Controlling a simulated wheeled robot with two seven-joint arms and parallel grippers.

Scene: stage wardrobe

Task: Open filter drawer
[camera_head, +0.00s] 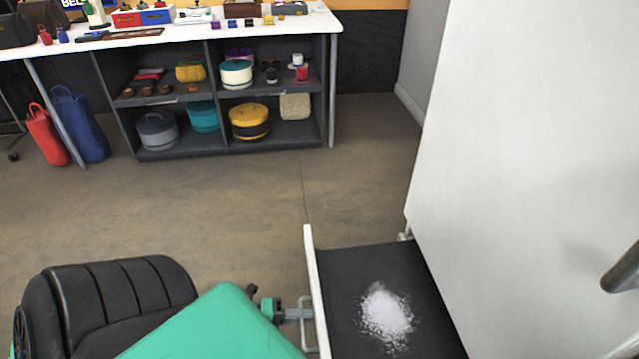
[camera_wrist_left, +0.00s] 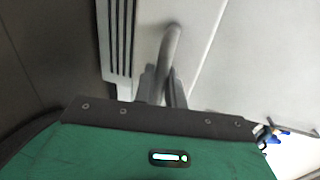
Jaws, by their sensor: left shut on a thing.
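The filter drawer (camera_head: 317,300) stands pulled out from the white cabinet, at the bottom of the head view. Its white front panel faces left, and a heap of white lint (camera_head: 387,316) lies on its dark inner surface. My left gripper (camera_head: 300,313) is at the outside of that front, shut on the drawer's bar handle (camera_head: 306,338). In the left wrist view the gripper fingers (camera_wrist_left: 160,86) close around the grey handle (camera_wrist_left: 171,45). My right gripper is not in view.
The tall white cabinet (camera_head: 530,150) fills the right side, with a dark grey bar (camera_head: 622,270) at its edge. A white table (camera_head: 270,25) with shelves of hat boxes stands at the back. Red (camera_head: 48,135) and blue (camera_head: 80,125) bags stand left. The floor between is clear.

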